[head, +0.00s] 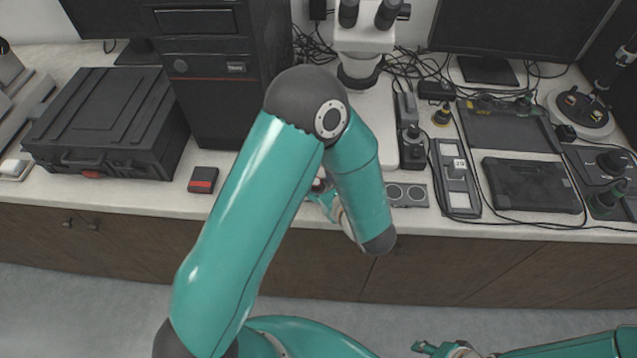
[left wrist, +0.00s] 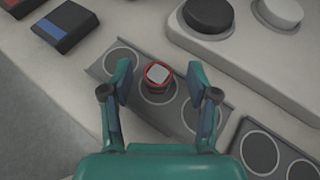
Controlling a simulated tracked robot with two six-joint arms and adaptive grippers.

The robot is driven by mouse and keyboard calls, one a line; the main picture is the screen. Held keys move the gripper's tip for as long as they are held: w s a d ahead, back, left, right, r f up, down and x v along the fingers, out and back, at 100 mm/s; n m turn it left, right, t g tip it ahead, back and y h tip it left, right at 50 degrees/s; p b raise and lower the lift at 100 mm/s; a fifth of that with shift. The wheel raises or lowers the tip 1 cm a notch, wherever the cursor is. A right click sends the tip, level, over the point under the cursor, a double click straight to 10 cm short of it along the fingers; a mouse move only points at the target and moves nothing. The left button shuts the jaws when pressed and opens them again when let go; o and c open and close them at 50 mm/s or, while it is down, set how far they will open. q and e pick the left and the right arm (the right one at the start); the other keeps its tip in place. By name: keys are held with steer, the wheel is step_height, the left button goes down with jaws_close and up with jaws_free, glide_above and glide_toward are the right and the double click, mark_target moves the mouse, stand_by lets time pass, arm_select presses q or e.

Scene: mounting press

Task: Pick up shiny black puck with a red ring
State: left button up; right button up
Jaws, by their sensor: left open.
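The shiny black puck with a red ring (left wrist: 157,74) sits on a grey strip (left wrist: 98,70) marked with circles, over one of the circles. Its top reflects light grey. My left gripper (left wrist: 160,85) is open, with one finger on each side of the puck in the left wrist view; I cannot tell whether either finger touches it. In the head view the left gripper (head: 325,197) is mostly hidden by my own arm, near the bench's front edge. My right gripper (head: 430,348) is low at the bottom right, away from the bench; its jaws are too small to judge.
A small black box with a red band (head: 203,180) lies left of my arm. A black case (head: 105,120) and a computer tower (head: 215,75) stand behind. A microscope (head: 362,55) stands at the back. A black tablet (head: 530,185) and cables crowd the right side.

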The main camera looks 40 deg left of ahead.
arm_select(q)
steer(key=c, duration=1.1)
steer(key=shift+o, duration=0.2)
steer(key=shift+r, duration=0.1)
